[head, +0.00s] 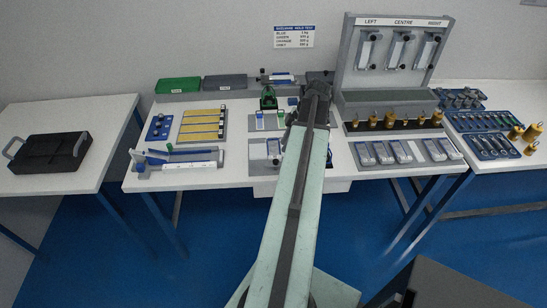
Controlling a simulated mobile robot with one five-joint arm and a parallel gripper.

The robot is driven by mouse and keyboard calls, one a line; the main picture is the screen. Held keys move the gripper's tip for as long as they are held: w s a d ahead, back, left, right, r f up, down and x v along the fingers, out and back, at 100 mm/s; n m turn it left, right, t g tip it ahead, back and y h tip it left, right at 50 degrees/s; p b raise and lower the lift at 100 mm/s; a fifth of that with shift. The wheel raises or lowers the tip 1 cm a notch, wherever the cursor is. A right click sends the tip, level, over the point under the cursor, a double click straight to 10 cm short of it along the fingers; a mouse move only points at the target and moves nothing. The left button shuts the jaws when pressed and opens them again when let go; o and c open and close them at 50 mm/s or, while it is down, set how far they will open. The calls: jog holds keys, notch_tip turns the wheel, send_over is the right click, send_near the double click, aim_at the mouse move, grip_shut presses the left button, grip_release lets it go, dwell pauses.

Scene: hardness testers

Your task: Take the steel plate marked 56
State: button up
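No steel plate with a readable 56 shows; the markings are too small to read. Several small grey metal pieces (401,151) lie in a row at the front right of the middle table, and I cannot tell if one is the plate. My gripper (318,78) is at the far end of my arm, over the back middle of this table, left of the grey stand. It is dark and seen from behind, so its fingers and anything between them are hidden. My arm also hides part of the table's middle.
The grey stand marked LEFT, CENTRE, RIGHT (392,88) rises at the back right, with brass weights (405,120) before it. A yellow-striped board (202,125), green box (178,86) and grey box (225,83) stand left. A black tray (48,152) lies on the left table.

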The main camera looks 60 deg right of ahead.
aim_at(277, 156)
jog(key=b+x, duration=0.5)
jog(key=x, duration=0.2)
jog(key=shift+w+a+r, duration=0.1)
jog(key=shift+a, duration=0.05)
jog(key=shift+r, duration=0.25)
grip_shut()
